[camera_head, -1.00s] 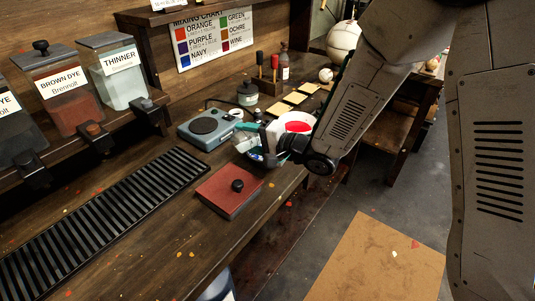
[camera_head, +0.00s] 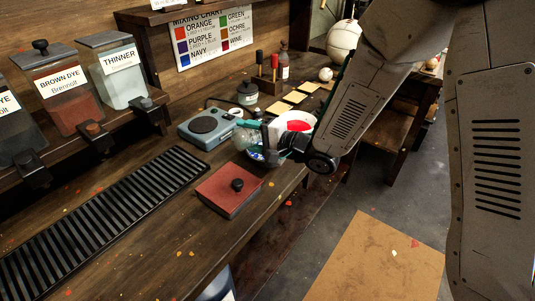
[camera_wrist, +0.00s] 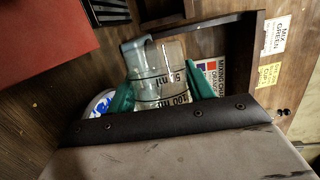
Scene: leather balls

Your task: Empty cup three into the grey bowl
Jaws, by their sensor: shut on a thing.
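My gripper (camera_wrist: 165,88) is shut on a clear measuring cup (camera_wrist: 160,66) with black 50 ml and 100 ml marks, its teal fingers on either side. In the head view my gripper (camera_head: 262,138) is over the bench near its front edge, with the cup partly hidden by the fingers. The wrist view is rolled strongly sideways. I cannot make out a grey bowl for certain. A white vessel with red inside (camera_head: 299,121) stands just behind my gripper.
A blue-grey device with a round dark plate (camera_head: 207,127) stands left of my gripper. A red block with a black knob (camera_head: 228,195) lies in front. A black slatted grate (camera_head: 100,225) lies at left. Dispensers (camera_head: 120,75) stand behind it. A blue-white round thing (camera_wrist: 99,103) shows beside the cup.

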